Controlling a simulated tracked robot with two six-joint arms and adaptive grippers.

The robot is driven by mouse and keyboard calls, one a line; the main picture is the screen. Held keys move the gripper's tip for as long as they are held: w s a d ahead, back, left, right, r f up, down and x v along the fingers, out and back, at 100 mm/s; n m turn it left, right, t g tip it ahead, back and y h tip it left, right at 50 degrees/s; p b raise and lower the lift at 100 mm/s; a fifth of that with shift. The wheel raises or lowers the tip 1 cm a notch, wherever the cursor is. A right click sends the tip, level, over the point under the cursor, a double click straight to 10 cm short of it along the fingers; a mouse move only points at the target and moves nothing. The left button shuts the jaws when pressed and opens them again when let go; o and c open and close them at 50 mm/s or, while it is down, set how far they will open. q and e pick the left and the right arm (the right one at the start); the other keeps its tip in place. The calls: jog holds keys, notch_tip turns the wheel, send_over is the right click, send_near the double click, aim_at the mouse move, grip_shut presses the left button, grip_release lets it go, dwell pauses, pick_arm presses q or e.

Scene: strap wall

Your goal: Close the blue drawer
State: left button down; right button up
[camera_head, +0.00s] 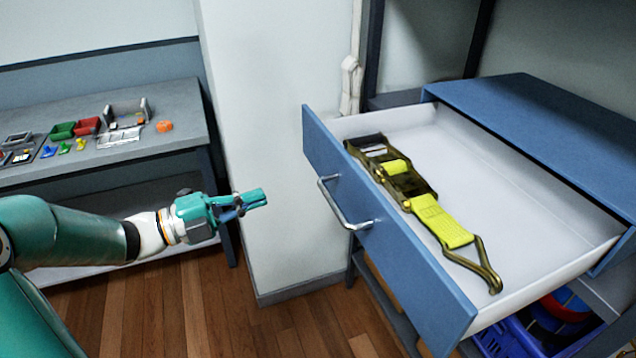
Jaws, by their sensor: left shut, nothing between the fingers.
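The blue drawer (405,262) is pulled far out of its blue cabinet (545,120) on the right. Its front carries a silver bar handle (338,205), and its inside is white. A ratchet strap (410,185) with yellow webbing and a metal hook lies in the drawer. My left gripper (262,198) is shut and empty. It is to the left of the drawer front, apart from the handle, and its fingers point right towards it. My right gripper is not in view.
A grey table (170,150) at the left holds small coloured bins, tools and an orange item (164,126). A white wall column (270,130) stands behind my gripper. A blue crate (505,340) is under the drawer. Wooden floor (190,310) is clear below my arm.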

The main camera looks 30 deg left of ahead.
pick_arm(q)
jog(key=s+r+m+g+h, duration=0.1)
jog(key=s+r+m, duration=0.1)
jog(key=s+m, duration=0.1)
jog(key=p, duration=0.4)
send_near(334, 181)
jog(key=x, duration=0.6)
jog(key=shift+w+d, duration=0.15)
jog(key=shift+w, duration=0.05)
jog(key=shift+w+d, duration=0.2)
jog(key=shift+w, duration=0.1)
jog(key=shift+f, duration=0.1)
